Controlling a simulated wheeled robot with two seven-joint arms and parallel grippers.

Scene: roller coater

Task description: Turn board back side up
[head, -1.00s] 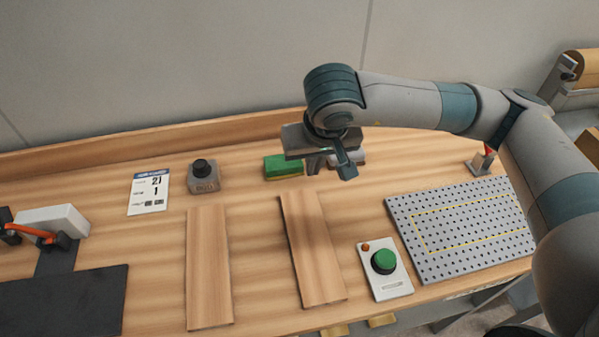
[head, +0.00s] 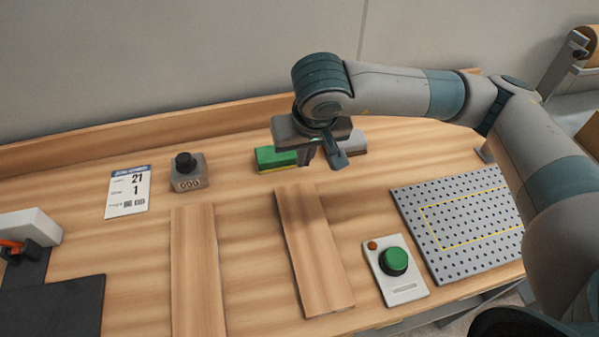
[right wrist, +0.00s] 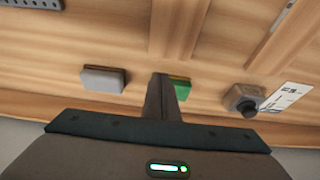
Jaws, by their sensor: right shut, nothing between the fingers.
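Two long, narrow wooden boards lie flat on the wooden table in the head view: a left board (head: 197,270) and a right board (head: 313,250). I cannot tell which face of either is up. Both run toward the table's front edge and are apart from each other. My right gripper (head: 322,163) is shut and empty, above the table just behind the far end of the right board, touching neither board. In the right wrist view its closed fingers (right wrist: 163,98) point toward the table, with parts of the boards (right wrist: 179,25) at the top. My left gripper is not in view.
A green block (head: 275,158) and a grey block (head: 354,143) lie near my right gripper. A green button panel (head: 394,268) and a perforated plate (head: 465,225) are right of the boards. A dark mat (head: 50,308) lies front left.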

